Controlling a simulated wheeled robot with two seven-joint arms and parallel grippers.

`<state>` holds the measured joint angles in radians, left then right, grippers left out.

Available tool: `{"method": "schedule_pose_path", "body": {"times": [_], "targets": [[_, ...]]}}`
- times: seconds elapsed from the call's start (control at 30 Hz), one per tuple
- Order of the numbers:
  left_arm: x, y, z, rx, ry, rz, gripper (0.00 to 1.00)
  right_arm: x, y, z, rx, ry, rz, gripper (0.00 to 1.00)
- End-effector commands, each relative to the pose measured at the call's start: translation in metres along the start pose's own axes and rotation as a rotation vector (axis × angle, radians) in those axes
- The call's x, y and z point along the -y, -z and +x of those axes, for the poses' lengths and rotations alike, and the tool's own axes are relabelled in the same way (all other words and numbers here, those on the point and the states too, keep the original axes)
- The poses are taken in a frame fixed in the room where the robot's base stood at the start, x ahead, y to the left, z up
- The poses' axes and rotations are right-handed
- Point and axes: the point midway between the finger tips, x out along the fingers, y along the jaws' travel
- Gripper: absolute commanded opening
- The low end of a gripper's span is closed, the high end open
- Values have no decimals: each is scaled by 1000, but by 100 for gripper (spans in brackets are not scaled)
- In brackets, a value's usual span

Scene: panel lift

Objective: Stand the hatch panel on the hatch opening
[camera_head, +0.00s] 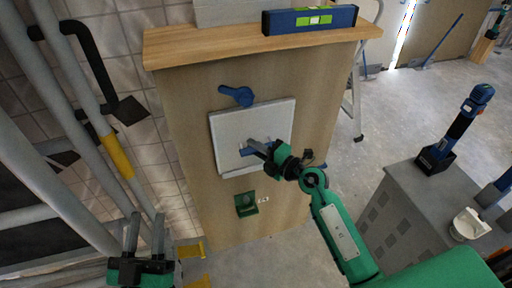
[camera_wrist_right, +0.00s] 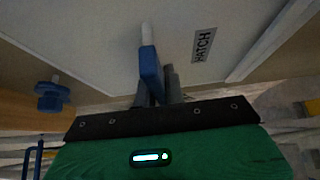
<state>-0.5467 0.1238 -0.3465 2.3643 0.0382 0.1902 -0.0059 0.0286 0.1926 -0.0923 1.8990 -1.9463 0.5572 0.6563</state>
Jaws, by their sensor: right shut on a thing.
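The hatch panel (camera_head: 229,130) is a pale square board against the front of the wooden cabinet (camera_head: 190,120). It looks slightly turned in the picture; I cannot tell whether it sits flush. The hatch opening is hidden behind it. My right gripper (camera_head: 262,148) is at the panel's middle. In the right wrist view, the panel (camera_wrist_right: 100,30) carries a "HATCH" label (camera_wrist_right: 204,44), and my right gripper (camera_wrist_right: 158,92) is shut on its blue handle (camera_wrist_right: 150,66). A blue turn latch (camera_head: 238,95) sits above the panel. My left gripper (camera_head: 144,232) is open and empty at lower left.
A blue spirit level (camera_head: 310,19) lies on the cabinet's wooden top (camera_head: 200,44). A small green holder (camera_head: 246,204) is on the front below the panel. Pipes (camera_head: 75,110) stand at left. A grey cabinet (camera_head: 415,215) stands at right. Open floor lies behind it.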

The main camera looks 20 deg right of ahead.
Motion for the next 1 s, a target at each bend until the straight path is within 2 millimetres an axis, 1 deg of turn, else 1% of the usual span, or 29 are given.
{"method": "schedule_pose_path", "body": {"times": [0.07,0.1,0.17,0.2,0.23,0.57,0.67,0.77,0.87,1.0], "targets": [[0,0,0,0,0,0,36,-2,0,0,1,-4,-2,0],[0,0,0,0,0,0,36,-2,0,0,1,-4,-2,13],[0,0,0,0,0,0,36,-2,0,0,1,-4,-2,24],[0,0,0,0,0,0,36,-2,0,0,1,-4,-2,32],[0,0,0,0,0,0,36,-2,0,0,0,-4,-1,36],[0,0,0,0,0,0,36,2,0,0,0,3,1,36],[0,0,0,0,0,0,36,2,0,-4,0,3,1,36],[0,2,1,0,0,0,36,1,0,-15,0,3,1,36],[0,4,2,0,0,0,36,0,0,-32,0,4,1,36],[-1,5,2,0,0,0,36,0,0,-62,0,4,0,36]]}}
